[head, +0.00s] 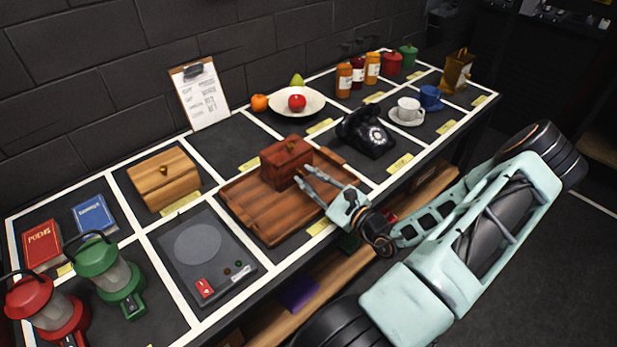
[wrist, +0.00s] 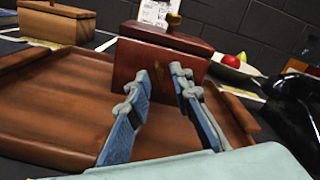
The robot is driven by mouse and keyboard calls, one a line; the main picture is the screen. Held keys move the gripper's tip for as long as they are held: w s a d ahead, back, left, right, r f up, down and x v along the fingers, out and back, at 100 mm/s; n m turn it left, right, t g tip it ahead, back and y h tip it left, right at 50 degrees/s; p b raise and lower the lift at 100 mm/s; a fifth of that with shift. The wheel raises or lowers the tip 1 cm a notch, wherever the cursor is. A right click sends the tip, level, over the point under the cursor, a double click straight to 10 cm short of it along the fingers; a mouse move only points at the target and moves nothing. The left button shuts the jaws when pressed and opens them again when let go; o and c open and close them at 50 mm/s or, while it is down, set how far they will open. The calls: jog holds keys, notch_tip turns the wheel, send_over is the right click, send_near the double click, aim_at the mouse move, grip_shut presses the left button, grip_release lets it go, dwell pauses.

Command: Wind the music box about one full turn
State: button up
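A dark red-brown box (head: 284,160) with a small knob on its lid stands on a wooden tray (head: 262,222). It also shows in the wrist view (wrist: 160,60), upright and lid closed. A lighter wooden box (head: 160,184) with a knob stands to its left; no label shows which one is the music box. No crank or winding key can be made out on either. My gripper (head: 306,176) is at the near right side of the red-brown box. In the wrist view its fingertips (wrist: 158,76) are apart, with the box's face behind the gap. Whether they touch it is unclear.
A black telephone (head: 368,132) stands to the right of the tray. A grey panel with a red switch (head: 205,288) lies at the near left, beside a green lantern (head: 112,276). A fruit bowl (head: 312,106) is behind the tray. The floor at the right is clear.

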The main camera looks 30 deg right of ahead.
jog(key=shift+w, duration=0.1)
grip_shut()
jog(key=shift+m+p, duration=0.3)
jog(key=shift+m, duration=0.1)
jog(key=m+p, duration=0.2)
jog(key=m, duration=0.2)
jog(key=shift+r+m, duration=0.1)
jog(key=shift+m, duration=0.2)
jog(key=m+p, duration=0.2)
jog(key=m, duration=0.4)
jog(key=shift+p, duration=0.3)
jog(key=m+p, duration=0.1)
jog(key=m, duration=0.5)
jog(key=shift+m, duration=0.3)
jog(key=m+p, duration=0.1)
jog(key=m, duration=0.4)
jog(key=shift+m, duration=0.4)
